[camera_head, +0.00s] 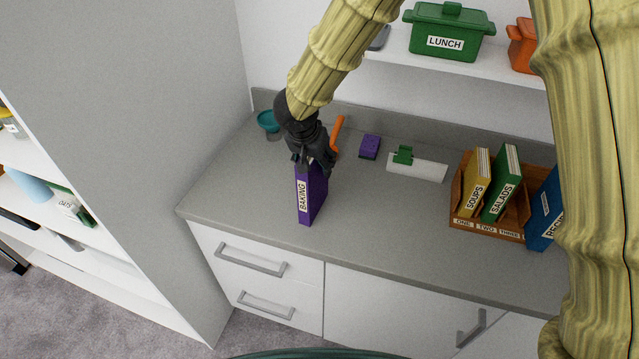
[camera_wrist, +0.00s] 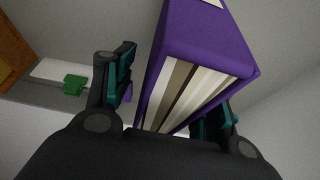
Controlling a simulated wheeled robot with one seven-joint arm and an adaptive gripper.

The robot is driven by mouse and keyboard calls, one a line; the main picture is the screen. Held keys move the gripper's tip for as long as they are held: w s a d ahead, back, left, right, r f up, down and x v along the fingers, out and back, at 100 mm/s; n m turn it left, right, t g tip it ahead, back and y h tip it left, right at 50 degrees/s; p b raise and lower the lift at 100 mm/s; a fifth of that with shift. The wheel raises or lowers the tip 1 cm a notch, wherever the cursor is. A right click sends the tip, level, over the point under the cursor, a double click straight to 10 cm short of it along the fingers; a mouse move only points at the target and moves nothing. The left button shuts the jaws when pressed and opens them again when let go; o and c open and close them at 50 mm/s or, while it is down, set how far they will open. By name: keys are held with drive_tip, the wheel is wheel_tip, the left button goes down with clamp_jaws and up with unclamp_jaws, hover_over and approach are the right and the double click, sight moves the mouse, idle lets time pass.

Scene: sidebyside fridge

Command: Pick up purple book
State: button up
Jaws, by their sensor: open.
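The purple book (camera_head: 311,196), with BAKING on its spine, stands upright on the grey counter near its front left. My gripper (camera_head: 314,160) is at the top of the book, reaching down from above. In the wrist view the purple book (camera_wrist: 190,60) lies between the two fingers of my gripper (camera_wrist: 165,95), its page edges facing the palm. A gap shows between the left finger and the cover. The right finger is close to the book's other side, and whether it touches is unclear. The gripper is open.
A wooden rack (camera_head: 490,226) holds yellow and green books, with a blue book (camera_head: 544,210) at its right. A purple sponge (camera_head: 370,146), white board (camera_head: 418,167) and teal bowl (camera_head: 267,121) are behind. A tall grey panel (camera_head: 170,100) bounds the left. Counter (camera_head: 390,230) right of the book is clear.

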clamp_jaws()
